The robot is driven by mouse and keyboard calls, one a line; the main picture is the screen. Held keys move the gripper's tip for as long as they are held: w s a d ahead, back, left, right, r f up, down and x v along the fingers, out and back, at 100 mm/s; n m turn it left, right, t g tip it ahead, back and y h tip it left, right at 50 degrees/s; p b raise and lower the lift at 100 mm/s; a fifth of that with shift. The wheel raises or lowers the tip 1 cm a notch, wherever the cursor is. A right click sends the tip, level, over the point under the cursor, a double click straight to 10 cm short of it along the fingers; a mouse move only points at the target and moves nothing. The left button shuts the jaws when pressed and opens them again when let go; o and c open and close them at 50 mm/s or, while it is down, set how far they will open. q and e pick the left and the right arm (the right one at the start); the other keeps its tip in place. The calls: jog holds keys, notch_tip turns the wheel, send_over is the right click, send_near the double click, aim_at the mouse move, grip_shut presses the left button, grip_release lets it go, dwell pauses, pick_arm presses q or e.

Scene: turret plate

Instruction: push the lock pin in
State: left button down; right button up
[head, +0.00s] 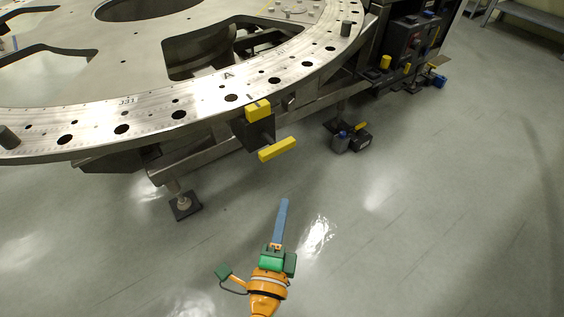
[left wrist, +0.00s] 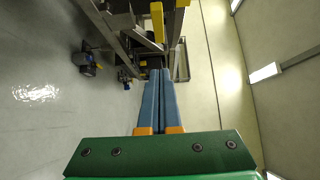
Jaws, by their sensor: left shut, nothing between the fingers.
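At the near rim of the round metal turret plate (head: 160,101) is a dark block (head: 258,131) with a yellow piece (head: 257,110) on top and a yellow bar (head: 277,150) sticking out below it. I cannot tell for sure which part is the lock pin. My left gripper (head: 284,201), with long blue fingers, is shut and empty. In the head view it shows below the yellow bar, apart from it. In the left wrist view the shut fingertips (left wrist: 161,72) point toward the frame, with a yellow bar (left wrist: 157,22) beyond them. My right gripper is not in view.
The plate rests on a metal frame with a foot (head: 183,205) on the floor. Dark devices with yellow and blue parts (head: 352,138) lie under the rim, and a dark cabinet (head: 408,45) stands at the upper right. The grey floor (head: 440,200) around the gripper is clear.

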pick_arm(q)
jog(key=shift+s+r, duration=0.1)
jog(key=shift+s, duration=0.05)
jog(key=p, duration=0.2)
send_near(283, 150)
jog(key=w+d, duration=0.3)
jog(key=shift+w+a, duration=0.65)
jog(key=shift+w, duration=0.35)
jog(key=shift+w+a, duration=0.35)
jog(key=shift+w, duration=0.05)
jog(key=shift+w, duration=0.1)
